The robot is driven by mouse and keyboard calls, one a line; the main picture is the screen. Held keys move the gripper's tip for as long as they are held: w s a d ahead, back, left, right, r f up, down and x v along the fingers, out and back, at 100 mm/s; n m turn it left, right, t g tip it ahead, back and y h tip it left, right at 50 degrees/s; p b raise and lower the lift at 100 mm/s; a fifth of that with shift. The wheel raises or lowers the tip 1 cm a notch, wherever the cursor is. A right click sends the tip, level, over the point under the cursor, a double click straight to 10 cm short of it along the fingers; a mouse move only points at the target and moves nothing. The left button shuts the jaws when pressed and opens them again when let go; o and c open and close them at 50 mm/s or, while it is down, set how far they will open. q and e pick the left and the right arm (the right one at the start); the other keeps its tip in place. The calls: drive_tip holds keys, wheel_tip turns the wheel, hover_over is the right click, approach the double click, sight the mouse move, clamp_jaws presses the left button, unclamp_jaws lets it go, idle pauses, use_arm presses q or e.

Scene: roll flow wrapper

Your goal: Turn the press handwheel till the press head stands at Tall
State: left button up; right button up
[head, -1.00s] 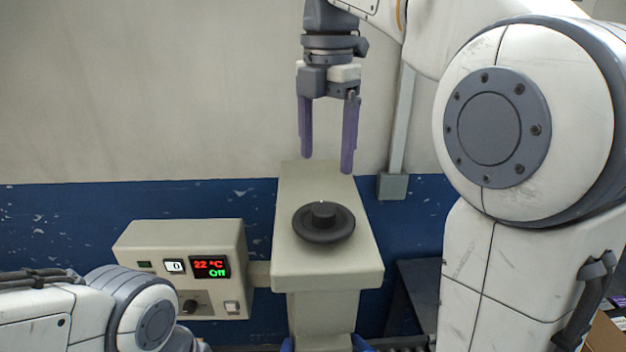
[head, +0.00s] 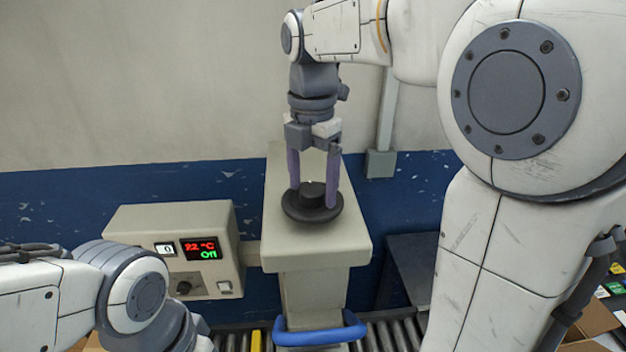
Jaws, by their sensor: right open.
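The press handwheel (head: 313,213) is a dark round disc with a raised hub (head: 312,193). It lies flat on top of the beige press housing (head: 345,250). My right gripper (head: 312,200) points down over the handwheel, its two purple fingers open on either side of the hub. I cannot tell whether the fingers touch it. No Tall mark or height scale can be made out. My left arm shows at the lower left, but its gripper is out of view.
A beige control box (head: 180,245) with a red and green display (head: 201,249) stands left of the press. A blue bar (head: 320,330) sits in front of the press column above a roller conveyor (head: 385,335). Open cardboard boxes (head: 590,318) are at the lower right.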

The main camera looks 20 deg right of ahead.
drive_tip(key=shift+c, duration=0.3)
clamp_jaws()
